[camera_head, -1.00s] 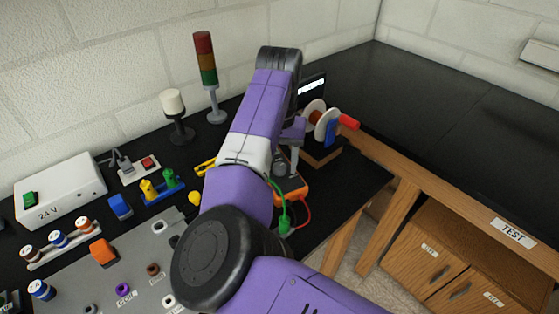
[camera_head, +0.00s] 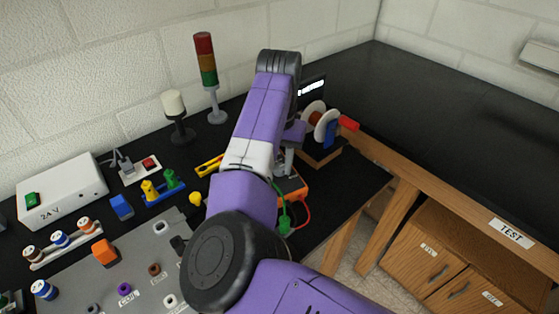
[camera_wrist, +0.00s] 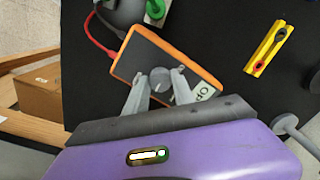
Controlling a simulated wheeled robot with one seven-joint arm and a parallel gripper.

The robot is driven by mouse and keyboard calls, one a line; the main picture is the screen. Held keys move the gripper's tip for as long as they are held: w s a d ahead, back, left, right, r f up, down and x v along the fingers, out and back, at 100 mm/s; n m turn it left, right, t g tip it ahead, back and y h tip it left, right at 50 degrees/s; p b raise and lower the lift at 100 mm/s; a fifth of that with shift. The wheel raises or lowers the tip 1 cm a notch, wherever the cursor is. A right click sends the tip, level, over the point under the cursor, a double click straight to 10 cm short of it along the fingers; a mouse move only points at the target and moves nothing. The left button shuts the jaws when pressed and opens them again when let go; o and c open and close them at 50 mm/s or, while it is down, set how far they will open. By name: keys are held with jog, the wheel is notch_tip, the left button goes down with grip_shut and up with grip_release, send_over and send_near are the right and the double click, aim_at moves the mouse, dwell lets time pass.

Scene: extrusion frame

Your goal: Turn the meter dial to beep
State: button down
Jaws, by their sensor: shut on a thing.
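The meter (camera_wrist: 135,62) is an orange-rimmed box with a dark face, lying on the black bench top. In the head view its orange edge (camera_head: 294,188) shows beside my arm, which hides most of it. A round grey dial (camera_wrist: 160,78) sits on the meter's face. My gripper (camera_wrist: 160,86) is shut on the dial, one finger on each side. No "beep" mark is legible.
In the head view a spool stand (camera_head: 322,135) is close behind, a stack light (camera_head: 207,75) stands left, and the bench edge is near on the right.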

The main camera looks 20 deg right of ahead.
aim_at(280, 167)
jog(key=m+p, duration=0.1)
jog(key=m, duration=0.3)
jog(key=shift+r+p, duration=0.15)
jog(key=shift+p, duration=0.25)
jog(key=shift+m+p, duration=0.45)
jog(key=shift+m, duration=1.45)
jog(key=c, duration=1.1)
grip_release()
jog(key=shift+o, duration=0.2)
notch_tip(280, 167, up, 8)
jog(key=shift+f, duration=0.2)
